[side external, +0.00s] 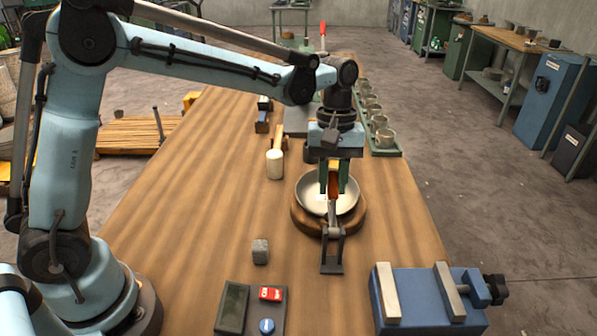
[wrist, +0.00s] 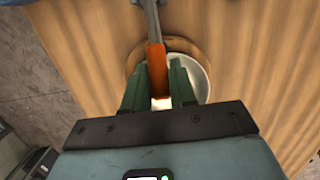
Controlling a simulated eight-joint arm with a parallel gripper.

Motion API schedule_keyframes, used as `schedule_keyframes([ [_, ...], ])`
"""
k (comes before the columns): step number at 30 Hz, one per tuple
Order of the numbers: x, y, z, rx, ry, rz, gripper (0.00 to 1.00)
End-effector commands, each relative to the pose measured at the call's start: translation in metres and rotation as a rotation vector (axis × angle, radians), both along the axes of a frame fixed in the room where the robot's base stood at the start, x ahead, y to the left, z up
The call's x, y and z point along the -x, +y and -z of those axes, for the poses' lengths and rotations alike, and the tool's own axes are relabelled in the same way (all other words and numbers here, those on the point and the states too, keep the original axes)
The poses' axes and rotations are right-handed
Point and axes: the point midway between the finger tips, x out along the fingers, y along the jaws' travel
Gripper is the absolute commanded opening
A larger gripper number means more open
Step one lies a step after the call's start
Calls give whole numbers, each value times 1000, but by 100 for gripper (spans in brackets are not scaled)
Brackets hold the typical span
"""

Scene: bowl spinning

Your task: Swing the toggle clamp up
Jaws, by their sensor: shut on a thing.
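The toggle clamp (side external: 332,243) stands at the front edge of the round wooden base (side external: 358,224). Its metal arm and orange handle show in the wrist view, with the handle (wrist: 156,56) reaching back between my fingers. A pale metal bowl (side external: 349,199) sits on the base, under the handle. My gripper (side external: 334,190) is over the bowl, pointing down, with its green fingers on either side of the orange handle. It is shut on the handle. The fingers hide part of the handle and of the bowl in both views.
A blue vise (side external: 425,300) stands at the front right. A grey control box (side external: 236,305) with red and blue buttons is at the front. A small grey block (side external: 260,251) and a mallet (side external: 275,163) lie left of the bowl. A green tray of cups (side external: 385,151) is behind.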

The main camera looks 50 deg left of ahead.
Motion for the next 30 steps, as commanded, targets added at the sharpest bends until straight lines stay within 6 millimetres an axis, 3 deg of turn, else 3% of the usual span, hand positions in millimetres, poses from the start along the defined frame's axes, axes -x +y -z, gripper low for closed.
schedule_keyframes([
  [30, 6, -7, -12, -59, -60, 1, 11],
])
